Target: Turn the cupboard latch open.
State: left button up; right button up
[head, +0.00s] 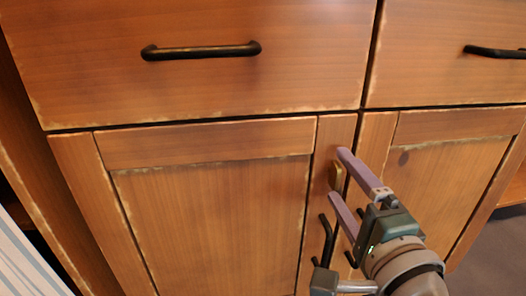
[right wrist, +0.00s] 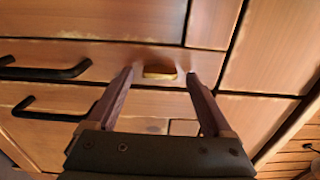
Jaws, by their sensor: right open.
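The cupboard latch is a small brass piece (head: 337,178) on the door frame near the gap between the two cupboard doors. It also shows in the right wrist view (right wrist: 160,71), between my fingertips. My right gripper (head: 340,175) is open, with one finger above the latch and one below it. In the right wrist view its two fingers (right wrist: 160,75) stand on either side of the latch; whether they touch it I cannot tell. The left cupboard door (head: 210,220) and the right cupboard door (head: 450,180) look closed. My left gripper is not in view.
A black door handle (head: 327,240) hangs just below the latch, close to my lower finger. A second handle is mostly hidden by my gripper. Drawers with black handles (head: 200,51) are above. Blue-striped cloth (head: 25,255) shows at lower left.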

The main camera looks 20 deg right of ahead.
jog(key=p+v, duration=0.2)
jog(key=v, duration=0.7)
jog(key=shift+s+r, duration=0.1)
jog(key=shift+s, duration=0.05)
